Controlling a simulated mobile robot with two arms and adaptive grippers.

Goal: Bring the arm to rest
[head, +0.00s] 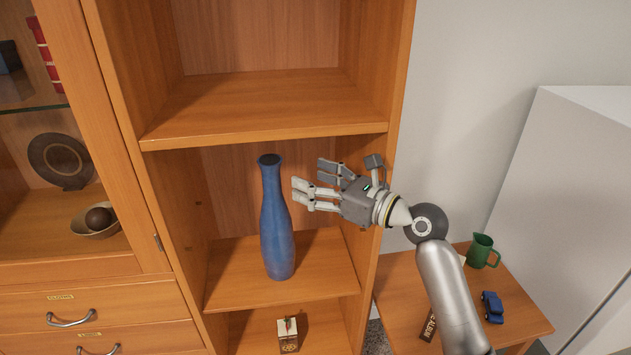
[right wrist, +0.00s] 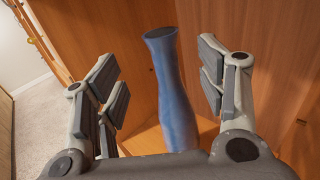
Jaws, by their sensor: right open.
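My right arm (head: 446,290) comes in from the lower right in the head view and reaches across the front of the wooden bookcase. My right gripper (head: 316,181) is open and empty, to the right of a tall blue vase (head: 276,225). The vase stands upright on the middle shelf (head: 323,265). In the right wrist view, the vase (right wrist: 175,90) shows between the spread fingers of the gripper (right wrist: 165,88), beyond them and apart from them. My left gripper is not in view.
A shelf (head: 270,112) lies above the gripper, and the bookcase's right side panel (head: 388,100) is close by it. A small box (head: 288,336) stands on the lower shelf. At right, a low table (head: 398,300) holds a green pitcher (head: 482,251) and a blue toy car (head: 492,307).

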